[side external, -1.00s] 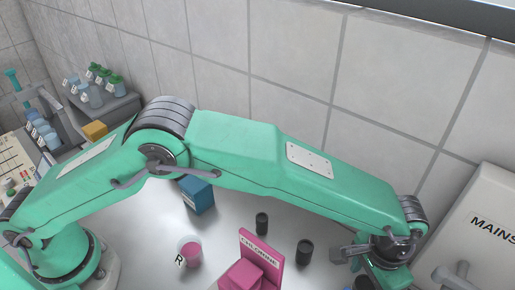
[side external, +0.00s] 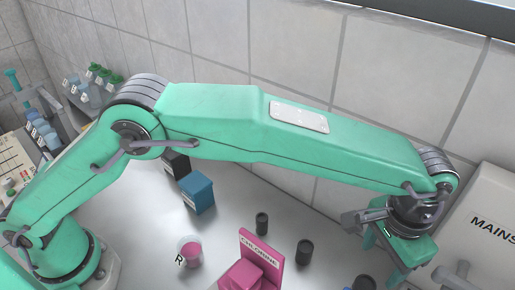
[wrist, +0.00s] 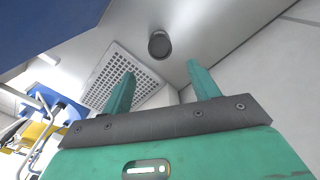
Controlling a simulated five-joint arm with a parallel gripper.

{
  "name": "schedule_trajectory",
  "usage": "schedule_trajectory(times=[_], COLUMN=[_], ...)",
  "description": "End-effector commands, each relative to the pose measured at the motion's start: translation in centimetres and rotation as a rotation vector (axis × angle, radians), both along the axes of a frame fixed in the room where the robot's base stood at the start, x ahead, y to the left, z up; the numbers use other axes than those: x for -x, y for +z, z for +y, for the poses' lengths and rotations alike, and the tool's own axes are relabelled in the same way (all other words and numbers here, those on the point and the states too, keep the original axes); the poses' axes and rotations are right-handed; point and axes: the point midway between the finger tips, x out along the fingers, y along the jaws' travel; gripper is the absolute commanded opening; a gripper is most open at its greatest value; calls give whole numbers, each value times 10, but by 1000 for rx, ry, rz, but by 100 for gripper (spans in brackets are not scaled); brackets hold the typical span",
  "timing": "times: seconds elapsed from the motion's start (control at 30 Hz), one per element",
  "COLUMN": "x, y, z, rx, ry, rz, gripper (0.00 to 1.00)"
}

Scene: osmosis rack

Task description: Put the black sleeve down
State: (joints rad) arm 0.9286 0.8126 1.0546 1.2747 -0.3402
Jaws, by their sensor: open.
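My gripper (side external: 381,265) is open and empty at the right of the side view, raised above the bench. In the wrist view its two green fingers (wrist: 160,70) are spread apart with nothing between them. A dark round sleeve-like piece (wrist: 159,44) stands on the bench beyond the fingertips, apart from them. In the side view two small black cylinders stand upright, one behind (side external: 262,223) and one nearer (side external: 304,252). A dark round top (side external: 365,283) shows at the bottom edge, mostly cut off. I cannot tell for certain which is the black sleeve.
A pink chlorine holder (side external: 262,262) stands beside the nearer cylinder. A cup of pink liquid (side external: 190,251), a blue box (side external: 197,194) and a black box (side external: 176,165) stand to the left. The mains housing (side external: 480,225) is at right. A perforated grid (wrist: 95,88) lies near the fingers.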

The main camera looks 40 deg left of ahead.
Motion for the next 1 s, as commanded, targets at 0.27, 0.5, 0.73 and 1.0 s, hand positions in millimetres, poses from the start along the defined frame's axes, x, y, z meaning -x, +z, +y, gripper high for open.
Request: schedule_trajectory(times=[0.27,0.5,0.73,1.0], x=[0,-8,-29,-44], y=[0,12,50,101], z=[0,14,63,149], rx=[0,11,44,90], ry=[0,17,70,155], rz=[0,-9,-38,-93], gripper=[60,60,60,60])
